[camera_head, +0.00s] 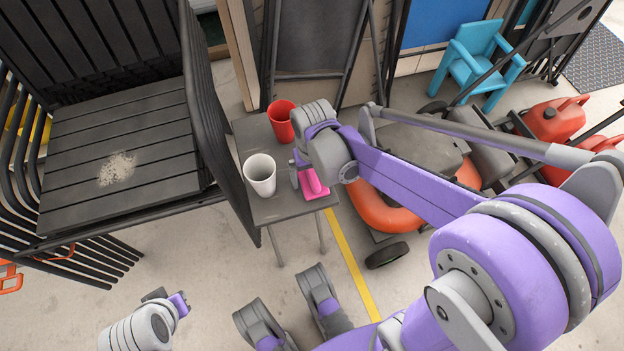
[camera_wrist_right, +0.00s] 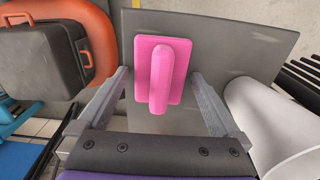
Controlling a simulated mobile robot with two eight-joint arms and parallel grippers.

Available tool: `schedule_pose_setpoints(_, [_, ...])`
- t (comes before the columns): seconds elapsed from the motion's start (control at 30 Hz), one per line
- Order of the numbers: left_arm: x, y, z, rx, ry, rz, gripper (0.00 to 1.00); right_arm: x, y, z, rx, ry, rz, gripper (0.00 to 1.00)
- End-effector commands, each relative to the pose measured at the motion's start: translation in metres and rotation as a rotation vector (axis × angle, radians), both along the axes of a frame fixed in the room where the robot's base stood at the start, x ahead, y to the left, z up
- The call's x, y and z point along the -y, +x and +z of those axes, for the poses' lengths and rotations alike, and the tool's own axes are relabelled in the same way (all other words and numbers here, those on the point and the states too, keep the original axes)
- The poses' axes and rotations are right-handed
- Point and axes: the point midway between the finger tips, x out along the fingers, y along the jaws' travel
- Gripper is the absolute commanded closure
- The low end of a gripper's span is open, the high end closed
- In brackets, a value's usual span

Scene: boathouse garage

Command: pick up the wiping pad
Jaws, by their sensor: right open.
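The pink wiping pad (camera_head: 314,188) lies on the small grey table (camera_head: 285,209), near its front right corner. In the right wrist view the pad (camera_wrist_right: 180,52) is a flat pink plate with a raised rounded handle. My right gripper (camera_head: 306,182) is over the pad and partly hides it in the head view. Its two fingers are open, one on each side of the handle, with gaps visible; it holds nothing. Part of my left arm shows at the bottom left of the head view; its finger opening cannot be made out.
A white cup (camera_head: 260,175) stands on the table left of the pad, and a red cup (camera_head: 281,121) stands farther back. A dark slatted bench (camera_head: 150,130) with a pale dusty patch is at left. An orange mower (camera_head: 385,212) stands close on the right.

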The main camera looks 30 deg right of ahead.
Motion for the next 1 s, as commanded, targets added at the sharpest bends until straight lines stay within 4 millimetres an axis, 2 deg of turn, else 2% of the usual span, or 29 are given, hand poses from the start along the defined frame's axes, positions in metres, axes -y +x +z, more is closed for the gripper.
schedule_pose_setpoints(0.17, [0.000,0.000,0.001,0.000,0.000,0.000,1.00,0.000,0.000,0.001,0.000,0.000,0.000,0.00])
schedule_pose_setpoints(0.63, [0.000,0.000,0.001,0.000,0.000,0.000,1.00,0.000,0.000,0.001,0.001,0.000,0.000,0.84])
schedule_pose_setpoints(0.87, [0.000,0.000,0.003,0.001,0.000,0.000,1.00,0.000,0.000,0.006,0.001,0.000,0.000,0.84])
schedule_pose_setpoints(1.0, [0.000,-0.002,0.014,0.004,0.000,0.000,1.00,0.000,-0.001,0.029,0.002,0.000,0.000,0.84])
